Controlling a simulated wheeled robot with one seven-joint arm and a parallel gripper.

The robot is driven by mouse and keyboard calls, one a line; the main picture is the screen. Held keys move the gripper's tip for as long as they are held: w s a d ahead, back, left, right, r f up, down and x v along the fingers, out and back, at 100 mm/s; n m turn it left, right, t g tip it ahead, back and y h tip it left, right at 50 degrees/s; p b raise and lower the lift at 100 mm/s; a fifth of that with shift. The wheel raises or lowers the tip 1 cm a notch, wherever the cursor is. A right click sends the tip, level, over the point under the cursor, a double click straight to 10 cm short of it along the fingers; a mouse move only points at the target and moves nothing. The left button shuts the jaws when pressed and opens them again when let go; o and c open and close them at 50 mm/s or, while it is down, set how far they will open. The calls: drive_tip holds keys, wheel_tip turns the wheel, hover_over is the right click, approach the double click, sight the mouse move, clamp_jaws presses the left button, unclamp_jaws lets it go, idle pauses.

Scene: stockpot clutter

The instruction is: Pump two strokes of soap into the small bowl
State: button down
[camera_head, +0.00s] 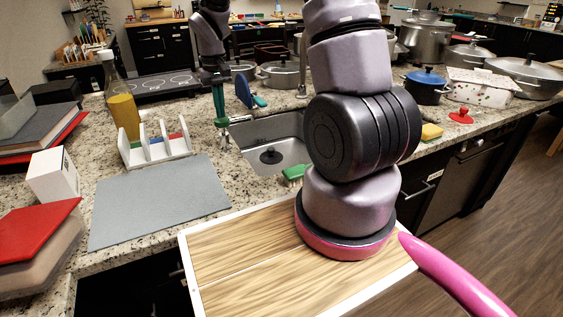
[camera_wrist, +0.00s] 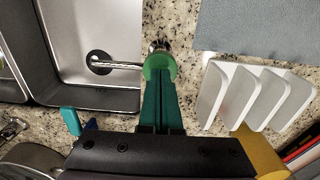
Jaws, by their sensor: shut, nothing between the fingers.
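My gripper (camera_head: 221,108) points straight down over the counter just left of the sink. Its green fingers are shut together with nothing between them, and show in the wrist view (camera_wrist: 159,100). A bright green rounded piece (camera_wrist: 159,68) is right at the fingertips, with a small shiny metal part (camera_wrist: 158,46) beyond it. The metal part also shows below the fingers in the head view (camera_head: 224,142). These may be the soap pump; the fingers hide much of it, and I cannot tell whether they touch it. I cannot make out a small bowl in either view.
The sink (camera_head: 262,134) has a dark round drain (camera_head: 270,156). A white rack (camera_head: 155,149), an oil bottle (camera_head: 122,105) and a grey mat (camera_head: 160,202) lie left. A green brush (camera_head: 296,172) is at the sink's front edge. Pots (camera_head: 282,74) stand behind.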

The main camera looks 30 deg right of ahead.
drive_tip(key=shift+f, duration=1.4)
drive_tip(key=shift+r, duration=1.9)
drive_tip(key=shift+r, duration=0.1)
drive_tip(key=shift+r, duration=2.9)
drive_tip(key=s+d+r+m+t, duration=0.1)
drive_tip(key=s+d+r+t, duration=0.1)
drive_tip(key=s+r, duration=0.4)
drive_tip(key=s+d+r+m+t, duration=0.1)
drive_tip(key=s+d+r, duration=0.15)
drive_tip(key=r, duration=0.55)
drive_tip(key=s+d+r+m+t+y, duration=0.1)
drive_tip(key=s+r+t, duration=0.3)
drive_tip(key=s, duration=0.9)
wheel_tip(320, 180, up, 2)
drive_tip(key=shift+s+d+r+m+y, duration=0.1)
drive_tip(key=shift+s+d+m+y, duration=0.05)
drive_tip(key=shift+s+m+y, duration=0.35)
